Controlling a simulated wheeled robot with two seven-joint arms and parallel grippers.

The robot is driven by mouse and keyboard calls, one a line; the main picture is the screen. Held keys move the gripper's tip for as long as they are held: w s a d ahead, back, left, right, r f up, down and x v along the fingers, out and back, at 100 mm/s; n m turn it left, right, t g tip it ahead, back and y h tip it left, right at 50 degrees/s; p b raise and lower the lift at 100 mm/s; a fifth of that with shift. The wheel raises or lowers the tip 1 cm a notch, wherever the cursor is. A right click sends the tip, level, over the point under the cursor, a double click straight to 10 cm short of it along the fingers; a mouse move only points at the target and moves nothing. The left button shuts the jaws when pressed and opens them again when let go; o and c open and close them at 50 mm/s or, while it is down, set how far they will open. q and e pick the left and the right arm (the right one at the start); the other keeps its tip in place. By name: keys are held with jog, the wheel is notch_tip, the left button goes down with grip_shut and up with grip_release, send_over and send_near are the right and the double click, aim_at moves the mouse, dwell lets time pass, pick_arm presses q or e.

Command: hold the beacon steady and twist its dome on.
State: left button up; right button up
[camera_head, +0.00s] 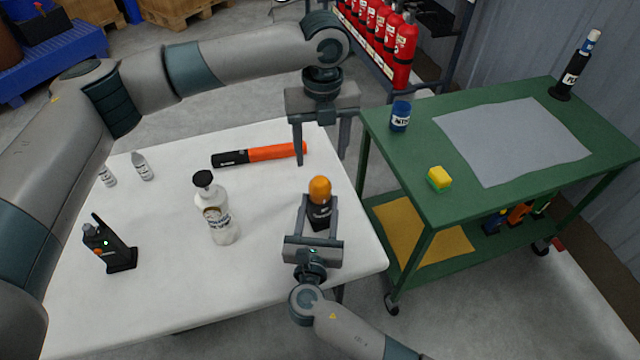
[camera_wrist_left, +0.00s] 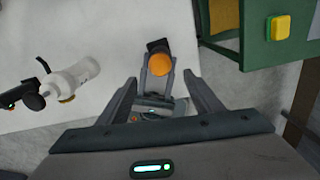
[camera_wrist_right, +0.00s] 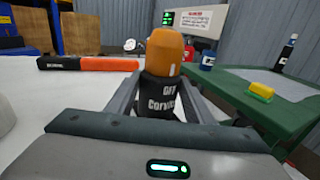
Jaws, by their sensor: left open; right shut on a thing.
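The beacon has a black base (camera_head: 319,214) with white lettering and an orange dome (camera_head: 319,188) on top. It stands upright at the right side of the white table. My right gripper (camera_head: 318,212) is shut on the black base, one finger on each side, as the right wrist view also shows for the base (camera_wrist_right: 158,100) and dome (camera_wrist_right: 164,50). My left gripper (camera_head: 322,160) is open and empty, above and behind the beacon, fingers pointing down. In the left wrist view the dome (camera_wrist_left: 158,65) lies between and beyond its open fingers, apart from them.
An orange and black flashlight (camera_head: 260,154) lies behind the beacon. A white bottle (camera_head: 216,212), a black device (camera_head: 108,246) and two small bottles (camera_head: 142,166) stand to the left. A green cart (camera_head: 440,205) carrying a yellow block (camera_head: 439,178) and blue can (camera_head: 400,115) stands at right.

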aim_at(320, 179)
pick_arm(q)
notch_tip(320, 179, down, 12)
jog(key=shift+a+r, duration=0.1)
jog(key=shift+r, duration=0.1)
dwell(0.4)
jog(key=shift+c, duration=0.7)
jog(key=c, duration=0.9)
